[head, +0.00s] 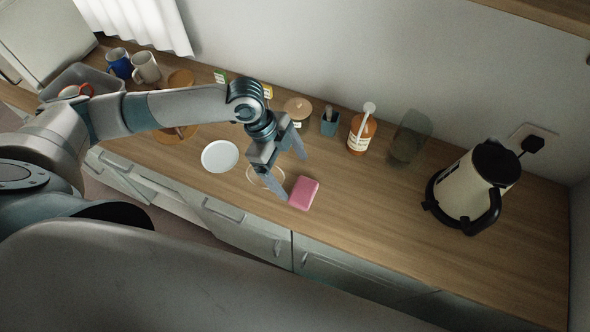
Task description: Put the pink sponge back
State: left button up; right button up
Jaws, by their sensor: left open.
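The pink sponge (304,193) lies flat on the wooden counter (375,215), near its front edge. My left gripper (294,177) comes in from the left and is open and empty. Its fingers point toward the sponge, with one fingertip close to the sponge's left edge. I cannot tell whether that fingertip touches it. A shallow pale dish (258,182) is partly hidden behind the gripper, just left of the sponge. My right gripper is not in view.
A white plate (220,156) lies left of the gripper. Behind stand a lidded jar (297,107), a teal cup (329,122), an amber pump bottle (361,134) and a dark glass (408,138). A kettle (470,182) stands right. The counter between sponge and kettle is clear.

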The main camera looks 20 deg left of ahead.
pick_arm(q)
jog(key=shift+v, duration=2.1)
